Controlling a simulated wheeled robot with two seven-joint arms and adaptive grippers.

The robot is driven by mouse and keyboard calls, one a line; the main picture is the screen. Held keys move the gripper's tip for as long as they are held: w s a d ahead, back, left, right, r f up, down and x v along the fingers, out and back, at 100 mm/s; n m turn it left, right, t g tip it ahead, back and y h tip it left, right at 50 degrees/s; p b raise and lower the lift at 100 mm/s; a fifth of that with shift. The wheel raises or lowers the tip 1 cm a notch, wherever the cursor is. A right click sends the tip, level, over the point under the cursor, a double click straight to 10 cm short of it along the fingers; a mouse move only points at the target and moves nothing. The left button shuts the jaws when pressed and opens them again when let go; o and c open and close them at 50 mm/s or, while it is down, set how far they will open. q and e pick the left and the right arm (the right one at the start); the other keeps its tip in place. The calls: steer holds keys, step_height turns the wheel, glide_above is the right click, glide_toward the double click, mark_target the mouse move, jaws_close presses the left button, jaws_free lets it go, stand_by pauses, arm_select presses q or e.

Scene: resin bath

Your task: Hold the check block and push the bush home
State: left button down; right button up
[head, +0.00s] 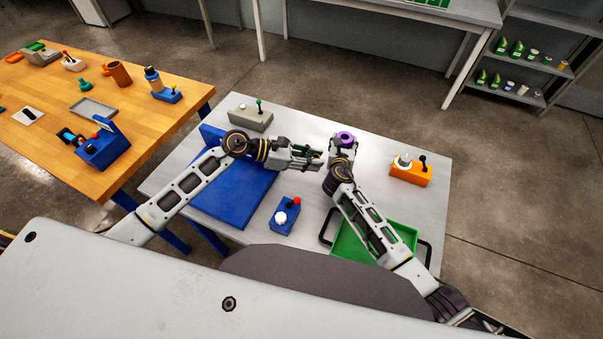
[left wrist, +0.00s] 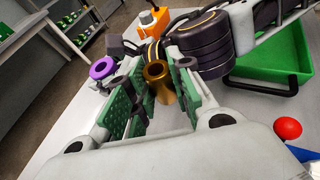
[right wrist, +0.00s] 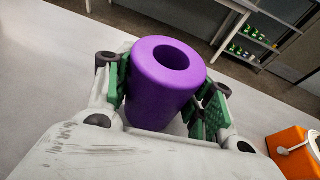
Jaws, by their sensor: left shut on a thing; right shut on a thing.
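The check block is a purple cylinder with a round hole in its top (right wrist: 160,95). My right gripper (right wrist: 165,100) is shut on its sides and holds it roughly upright. The block (head: 345,137) is beyond the fingers in the head view and to the left in the left wrist view (left wrist: 103,68). The bush is a brass flanged tube (left wrist: 158,90). My left gripper (left wrist: 150,100) is shut on it, with its open flared end showing. In the head view my left gripper (head: 318,160) is left of and slightly below the block, apart from it. The bush is hard to make out there.
On the grey table (head: 300,118) are a blue mat (head: 235,195), a grey box with a green lever (head: 250,118), a blue box with a red knob (head: 285,215), an orange box (head: 410,172) and a green tray (head: 350,245). A wooden table (head: 130,90) stands left.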

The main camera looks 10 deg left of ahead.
arm_select(q)
steer(key=shift+f, duration=0.1)
steer(key=shift+f, duration=3)
steer(key=shift+f, duration=1.9)
steer(key=shift+f, duration=0.1)
steer(key=c, duration=1.3)
jaws_free()
steer(key=shift+o, duration=0.2)
steer(key=shift+a, duration=0.1)
